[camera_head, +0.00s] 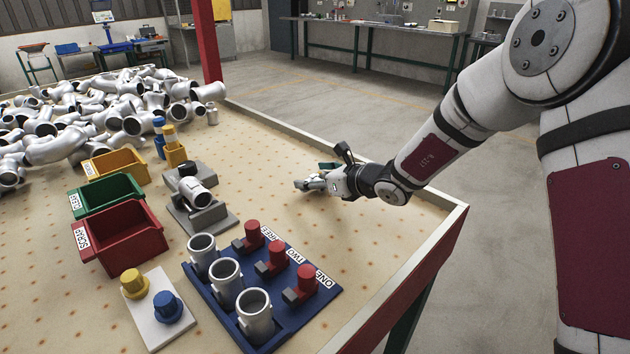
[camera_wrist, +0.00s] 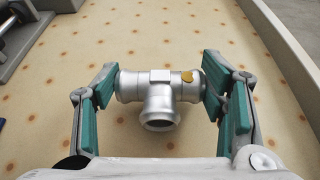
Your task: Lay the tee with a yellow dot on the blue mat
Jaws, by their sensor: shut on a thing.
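A silver tee (camera_wrist: 160,92) with a yellow dot (camera_wrist: 187,76) on its right arm is between my gripper's green-padded fingers in the wrist view. My gripper (camera_head: 314,178) is shut on the tee's two ends; the branch points toward the wrist camera. In the head view it is low over the right part of the table, and the tee is barely visible between the fingers. I cannot tell whether the tee touches the table. A blue board (camera_head: 300,335) lies in the foreground, left of and nearer than my gripper. I see no separate plain blue mat.
The board carries three upright silver fittings (camera_head: 256,312) and red clamps (camera_head: 308,280). A grey fixture (camera_head: 205,222) holds a fitting. Red (camera_head: 130,240), green (camera_head: 105,197) and yellow (camera_head: 118,167) bins stand left, before a fittings pile (camera_head: 60,150). The table around my gripper is clear.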

